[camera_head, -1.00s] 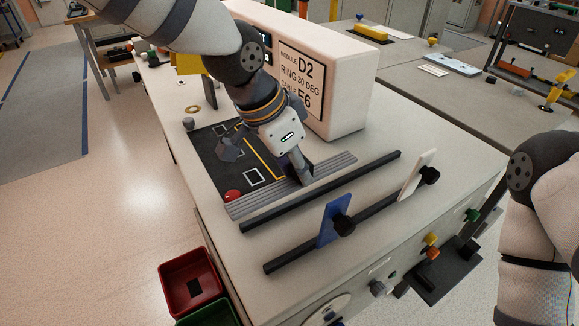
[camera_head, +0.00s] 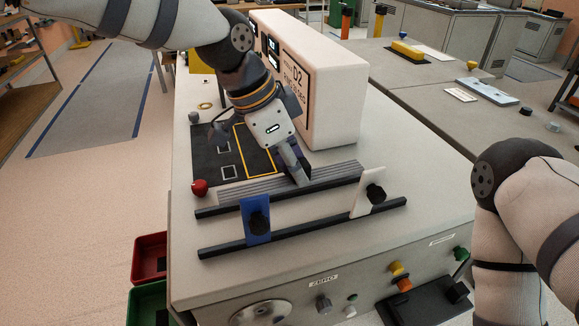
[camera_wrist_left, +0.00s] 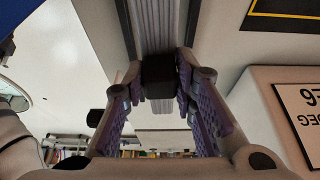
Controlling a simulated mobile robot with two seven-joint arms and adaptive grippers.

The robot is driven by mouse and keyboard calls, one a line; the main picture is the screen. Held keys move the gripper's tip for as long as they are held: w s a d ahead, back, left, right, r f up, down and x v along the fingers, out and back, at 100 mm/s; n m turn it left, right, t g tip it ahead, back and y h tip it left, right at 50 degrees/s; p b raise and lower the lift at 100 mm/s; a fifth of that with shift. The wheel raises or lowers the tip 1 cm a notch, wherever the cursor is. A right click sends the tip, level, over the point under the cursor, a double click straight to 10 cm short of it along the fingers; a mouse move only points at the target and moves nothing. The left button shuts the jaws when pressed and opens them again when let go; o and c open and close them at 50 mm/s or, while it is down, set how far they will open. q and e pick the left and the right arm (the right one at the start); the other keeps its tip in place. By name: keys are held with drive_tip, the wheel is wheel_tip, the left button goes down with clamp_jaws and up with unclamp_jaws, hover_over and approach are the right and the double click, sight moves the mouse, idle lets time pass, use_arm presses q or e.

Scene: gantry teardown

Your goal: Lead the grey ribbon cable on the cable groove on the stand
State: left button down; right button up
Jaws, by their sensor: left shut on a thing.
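My left gripper (camera_head: 300,178) points down at the ribbed grey strip, which looks like the grey ribbon cable (camera_head: 245,190), on the bench top. In the left wrist view the left fingers (camera_wrist_left: 160,76) are shut on a small black block (camera_wrist_left: 160,82). The ribbed grey strip (camera_wrist_left: 154,25) shows on both sides of that block; whether the block is fixed to it I cannot tell. Dark edges flank the strip there. The cable groove cannot be told apart from the strip. My right arm is at the right edge; its gripper is out of view.
A blue plate (camera_head: 256,222) and a white plate (camera_head: 366,202), each with a black knob, stand at the black rails (camera_head: 300,238) in front. A white module box (camera_head: 335,90) stands close behind the gripper. A red knob (camera_head: 200,188) sits left of the strip.

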sight(290, 179)
use_arm(q)
drive_tip(key=shift+f, duration=0.6)
drive_tip(key=shift+f+b, duration=0.6)
drive_tip(key=shift+f, duration=0.95)
drive_tip(key=shift+r, duration=0.1)
use_arm(e)
drive_tip(key=shift+s+d+f+g, duration=0.25)
drive_tip(key=shift+s+f+g, duration=0.05)
drive_tip(key=shift+s+f, duration=0.45)
drive_tip(key=shift+w+r, duration=0.15)
drive_tip(key=shift+w, duration=0.05)
use_arm(q)
drive_tip(key=shift+f, duration=1.5)
use_arm(e)
drive_tip(key=shift+s, duration=0.15)
use_arm(q)
drive_tip(key=shift+f, duration=0.35)
